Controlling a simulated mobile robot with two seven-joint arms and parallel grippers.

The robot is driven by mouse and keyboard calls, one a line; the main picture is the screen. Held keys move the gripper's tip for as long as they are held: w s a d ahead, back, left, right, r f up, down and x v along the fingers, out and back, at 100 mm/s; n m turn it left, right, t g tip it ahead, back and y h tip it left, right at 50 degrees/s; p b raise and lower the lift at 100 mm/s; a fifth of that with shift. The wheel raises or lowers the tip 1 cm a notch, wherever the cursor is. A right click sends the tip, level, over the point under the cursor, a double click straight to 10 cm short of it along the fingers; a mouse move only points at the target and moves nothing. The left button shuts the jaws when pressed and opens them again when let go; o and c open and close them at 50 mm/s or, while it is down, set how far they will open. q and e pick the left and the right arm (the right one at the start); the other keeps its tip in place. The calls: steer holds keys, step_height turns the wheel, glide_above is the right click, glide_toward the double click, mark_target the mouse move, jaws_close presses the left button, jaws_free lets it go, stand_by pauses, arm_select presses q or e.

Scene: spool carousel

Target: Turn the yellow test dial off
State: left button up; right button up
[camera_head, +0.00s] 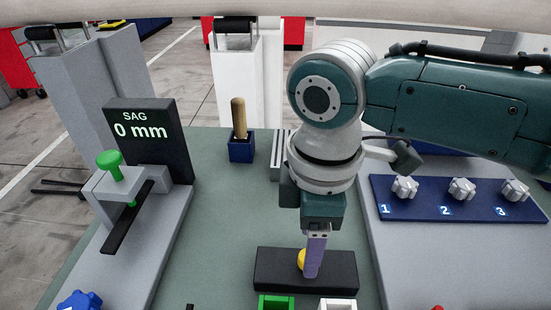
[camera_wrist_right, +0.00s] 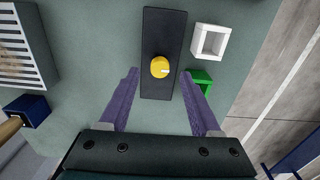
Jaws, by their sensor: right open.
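The yellow test dial (camera_wrist_right: 160,67) sits on a black rectangular plate (camera_wrist_right: 163,25) on the green-grey bench. A short white mark on the dial points to the right in the wrist view. In the head view the dial (camera_head: 301,259) is partly hidden behind a purple finger, and its black plate (camera_head: 275,280) lies near the bottom. My right gripper (camera_wrist_right: 161,74) is open above the plate, its two purple fingers on either side of the dial and apart from it. It also shows in the head view (camera_head: 313,272), pointing down. My left gripper is not in view.
A green square holder (camera_head: 276,302) and a white one (camera_head: 337,303) stand close to the plate. A blue panel (camera_head: 420,209) with knobs numbered 1 to 3 is at right. A SAG display (camera_head: 150,140) reads 0 mm at left. A wooden handle (camera_head: 239,118) stands in a blue block.

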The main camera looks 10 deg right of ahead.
step_height(320, 180, up, 7)
stand_by(0.4)
